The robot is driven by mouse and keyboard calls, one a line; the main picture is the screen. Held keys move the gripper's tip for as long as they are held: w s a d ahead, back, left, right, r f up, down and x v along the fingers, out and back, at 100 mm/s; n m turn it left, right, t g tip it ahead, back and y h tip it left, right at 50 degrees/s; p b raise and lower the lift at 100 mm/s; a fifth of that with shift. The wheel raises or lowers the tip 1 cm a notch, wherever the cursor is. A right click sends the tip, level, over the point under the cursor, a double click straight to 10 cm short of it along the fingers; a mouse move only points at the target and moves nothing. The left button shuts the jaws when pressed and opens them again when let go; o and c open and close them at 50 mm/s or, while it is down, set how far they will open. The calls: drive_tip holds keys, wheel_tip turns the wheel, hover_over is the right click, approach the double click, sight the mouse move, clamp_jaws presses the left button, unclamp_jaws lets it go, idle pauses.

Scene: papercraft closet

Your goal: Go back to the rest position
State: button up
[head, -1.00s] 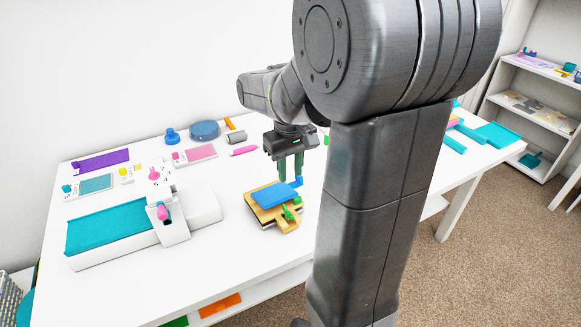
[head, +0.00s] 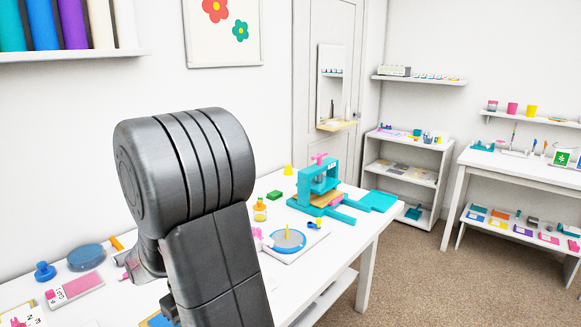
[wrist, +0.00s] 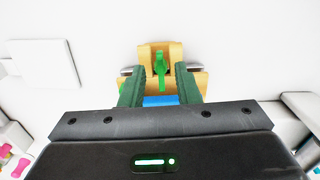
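My gripper (wrist: 157,75) shows in the wrist view. Its two green fingers stand apart, with no object visibly held between them. Past the fingertips is a wooden piece (wrist: 174,50) with a green lever-like part (wrist: 160,66) on it. A blue piece (wrist: 160,100) shows lower down between the fingers, partly hidden by the gripper body. I cannot tell the exact gap between the fingers and these things.
In the head view, a teal press (head: 318,188), a round blue disc on a board (head: 288,240) and a yellow jar (head: 260,210) stand on the white table (head: 345,240). A blue round tin (head: 85,257) lies left of my arm. Shelves (head: 405,175) stand beyond open carpet (head: 420,270).

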drive_tip(key=shift+f, duration=1.05)
drive_tip(key=shift+r, duration=0.15)
wheel_tip(320, 180, up, 13)
wheel_tip(320, 180, down, 14)
drive_tip(key=shift+r, duration=0.25)
drive_tip(key=shift+r+m, duration=0.1)
drive_tip(key=shift+m, duration=0.4)
drive_tip(key=shift+s+m, duration=0.15)
drive_tip(key=shift+m, duration=0.55)
drive_tip(key=shift+s+a+m, duration=0.1)
drive_tip(key=shift+a+m, duration=0.05)
drive_tip(key=shift+m, duration=1.1)
drive_tip(key=shift+a+m, duration=0.15)
drive_tip(key=shift+m, duration=1.1)
